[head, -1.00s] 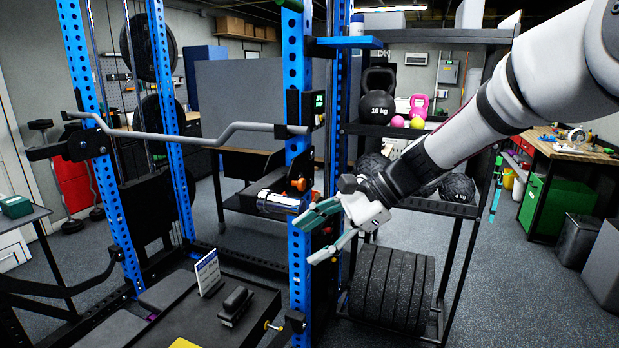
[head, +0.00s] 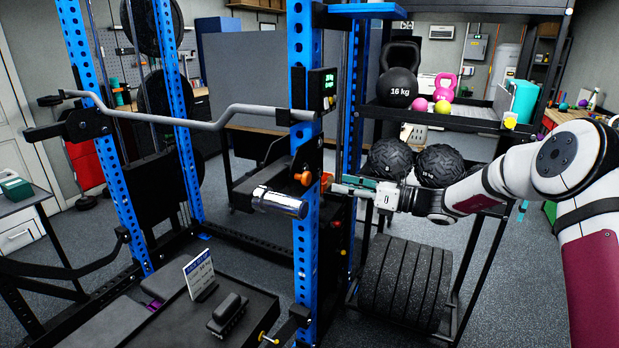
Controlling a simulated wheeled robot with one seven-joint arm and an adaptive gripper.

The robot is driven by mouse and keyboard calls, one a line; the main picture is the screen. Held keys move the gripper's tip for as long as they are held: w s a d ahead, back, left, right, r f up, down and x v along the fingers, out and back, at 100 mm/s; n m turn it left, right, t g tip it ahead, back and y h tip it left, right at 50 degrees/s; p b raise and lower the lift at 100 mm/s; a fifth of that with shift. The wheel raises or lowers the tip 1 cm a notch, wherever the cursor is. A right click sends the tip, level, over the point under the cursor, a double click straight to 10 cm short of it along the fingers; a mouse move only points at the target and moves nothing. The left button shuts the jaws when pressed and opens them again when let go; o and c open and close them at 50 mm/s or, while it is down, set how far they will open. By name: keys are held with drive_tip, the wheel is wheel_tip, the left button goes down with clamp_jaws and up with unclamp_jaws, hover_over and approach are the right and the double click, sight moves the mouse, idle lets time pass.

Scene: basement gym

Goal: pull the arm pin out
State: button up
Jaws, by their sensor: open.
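The blue rack upright (head: 306,130) stands in the middle of the head view. I cannot tell for certain which knob is the arm pin. My gripper (head: 338,186) lies level, pointing left, with its fingertips right beside the right-hand orange knob. The jaws are open. Whether the fingers straddle the knob or stop just short of it is too small to tell.
A bent barbell (head: 200,122) rests across the rack above. A shelf with a 16 kg kettlebell (head: 396,88), textured balls (head: 440,165) and upright plates (head: 405,285) stands close behind my gripper.

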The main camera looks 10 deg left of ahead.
sight(309, 179)
drive_tip(key=x, duration=1.1)
drive_tip(key=shift+a+p, duration=0.15)
drive_tip(key=shift+p, duration=0.15)
